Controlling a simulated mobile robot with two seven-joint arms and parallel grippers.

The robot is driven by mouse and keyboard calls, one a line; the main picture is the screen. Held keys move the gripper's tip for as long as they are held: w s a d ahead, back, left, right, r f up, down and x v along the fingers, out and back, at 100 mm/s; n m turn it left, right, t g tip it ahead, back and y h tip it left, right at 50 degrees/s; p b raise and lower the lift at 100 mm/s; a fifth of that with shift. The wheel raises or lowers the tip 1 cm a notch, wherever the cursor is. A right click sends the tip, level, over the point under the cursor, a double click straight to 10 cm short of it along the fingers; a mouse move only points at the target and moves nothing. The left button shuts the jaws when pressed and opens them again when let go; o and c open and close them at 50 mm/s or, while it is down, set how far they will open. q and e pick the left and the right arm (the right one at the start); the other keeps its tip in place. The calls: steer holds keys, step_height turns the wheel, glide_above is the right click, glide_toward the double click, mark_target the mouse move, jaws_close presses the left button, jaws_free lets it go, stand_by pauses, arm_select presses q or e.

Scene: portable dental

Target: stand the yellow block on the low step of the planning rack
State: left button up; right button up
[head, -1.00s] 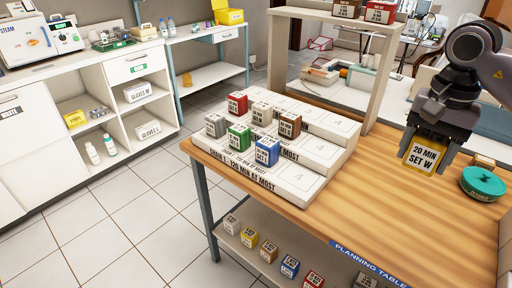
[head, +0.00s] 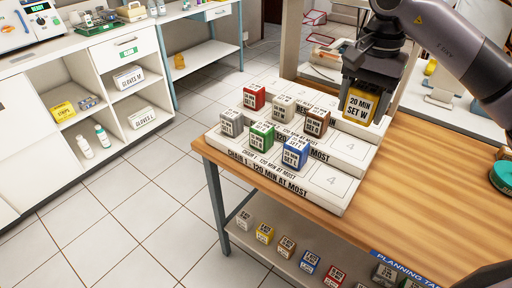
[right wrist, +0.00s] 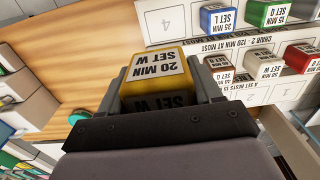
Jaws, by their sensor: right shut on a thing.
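The yellow block (head: 359,105), labelled "20 MIN SET W", is held upright in my right gripper (head: 366,100), above the right end of the stepped planning rack (head: 318,196). In the right wrist view the yellow block (right wrist: 158,72) sits between both fingers, apart from the rack. The low step, at the front, carries a grey, a green (head: 262,136) and a blue block (head: 292,152); its right end, marked 4, is bare. The middle step carries a red (head: 253,97), a beige (head: 283,107) and a brown block (head: 316,122). My left gripper is out of view.
A pale wooden frame (head: 290,40) stands behind the rack. A green round object (head: 502,174) lies on the table (head: 400,190) at the right edge. Several more blocks stand on the shelf below. The tabletop right of the rack is clear.

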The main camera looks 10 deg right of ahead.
mark_target(331, 181)
steer(key=shift+w+a+r, duration=0.1)
steer(key=shift+w+a, duration=0.4)
steer(key=shift+w, duration=0.1)
step_height(331, 181, down, 20)
steer(key=o, duration=1.1)
step_height(331, 181, up, 12)
steer(key=b, duration=0.1)
